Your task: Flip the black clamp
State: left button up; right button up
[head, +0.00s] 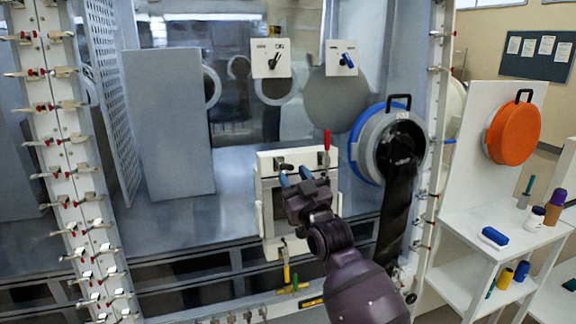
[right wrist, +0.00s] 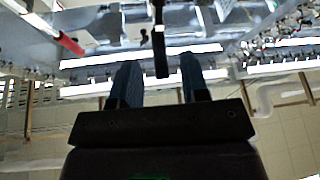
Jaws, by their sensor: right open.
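The black clamp (head: 285,167) is on the upper part of a white framed panel, just behind my right gripper's fingertips. My right gripper (head: 295,176) is open, its two blue fingers pointing toward the panel. In the right wrist view a dark upright bar, apparently the clamp's handle (right wrist: 160,45), shows in the gap between the fingers (right wrist: 159,62). I cannot tell whether the fingers touch it. My left gripper is not in view.
A red-handled clamp (head: 326,140) stands upright to the right on the same panel, and a yellow-handled one (head: 286,272) is below. A blue-rimmed round port (head: 362,148) with a black glove (head: 398,205) is to the right. A white shelf (head: 478,228) stands farther right.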

aim_at(288, 167)
jog(key=shift+x, duration=1.85)
grip_shut()
